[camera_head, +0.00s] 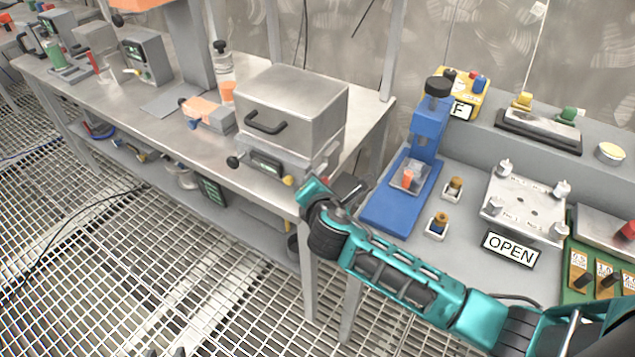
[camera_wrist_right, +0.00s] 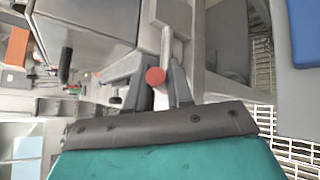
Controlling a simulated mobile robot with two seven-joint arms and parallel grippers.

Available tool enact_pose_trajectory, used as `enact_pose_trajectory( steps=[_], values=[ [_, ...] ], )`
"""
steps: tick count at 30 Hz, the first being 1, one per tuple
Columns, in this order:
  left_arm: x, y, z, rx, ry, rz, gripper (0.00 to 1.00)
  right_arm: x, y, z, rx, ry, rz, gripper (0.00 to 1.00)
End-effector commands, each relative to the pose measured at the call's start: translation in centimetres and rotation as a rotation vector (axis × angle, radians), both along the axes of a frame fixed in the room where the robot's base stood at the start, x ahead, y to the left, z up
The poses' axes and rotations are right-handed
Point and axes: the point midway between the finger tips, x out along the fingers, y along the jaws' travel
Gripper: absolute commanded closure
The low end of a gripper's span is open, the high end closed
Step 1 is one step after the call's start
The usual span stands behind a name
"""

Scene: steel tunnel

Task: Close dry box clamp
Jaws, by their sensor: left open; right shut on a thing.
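The dry box (camera_head: 290,105) is a steel box with a dark front handle, standing at the right end of the long bench. Its lid looks down on the base. In the right wrist view, the clamp lever's red end (camera_wrist_right: 155,76) is between the dark fingers of my right gripper (camera_wrist_right: 164,80), which is shut on the lever beside the box wall (camera_wrist_right: 105,20). In the head view, my teal right arm reaches the box's right side, and I cannot make out the clamp there.
An orange-topped device (camera_head: 208,113) stands left of the box. A second bench at the right carries a blue press (camera_head: 425,135), a metal plate (camera_head: 525,205) and an OPEN sign (camera_head: 510,249). A gap separates the benches. Grating floor (camera_head: 150,270) lies open at front left.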

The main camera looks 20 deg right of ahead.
Motion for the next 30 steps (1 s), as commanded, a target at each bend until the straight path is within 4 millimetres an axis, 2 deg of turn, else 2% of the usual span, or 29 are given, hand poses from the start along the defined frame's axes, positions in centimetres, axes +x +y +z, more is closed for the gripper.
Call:
enact_pose_trajectory(
  steps=[1, 2, 7, 14, 19, 23, 30],
  values=[
    [0.0, 0.0, 0.0, 0.0, 0.0, 0.0, 0.57, 0.0, 0.1, 0.0, 0.001, -0.001, 0.002, 1.0],
    [0.0, 0.0, 0.0, 0.0, 0.0, 0.0, 0.57, 0.0, 0.1, 0.0, 0.001, -0.001, 0.002, 0.76],
    [0.0, 0.0, 0.0, 0.0, 0.0, 0.0, 0.57, 0.0, 0.1, 0.0, 0.001, -0.001, 0.002, 0.6],
    [0.0, 0.0, 0.0, -0.001, 0.0, -0.001, 0.57, 0.0, 0.0, 0.0, 0.001, -0.001, 0.0, 0.59],
    [0.0, 0.0, 0.0, 0.0, 0.0, -0.001, 0.57, -0.9, 0.2, 0.3, 0.001, -0.002, 0.003, 0.59],
    [0.0, 0.0, -0.1, 0.0, 0.0, -0.001, 0.57, -2.6, 0.6, 1.0, 0.001, 0.0, 0.003, 0.59],
    [0.0, 0.0, 0.0, 0.0, 0.0, -0.001, 0.57, -7.2, 1.7, 3.0, 0.004, 0.0, 0.003, 0.59]
  ],
)
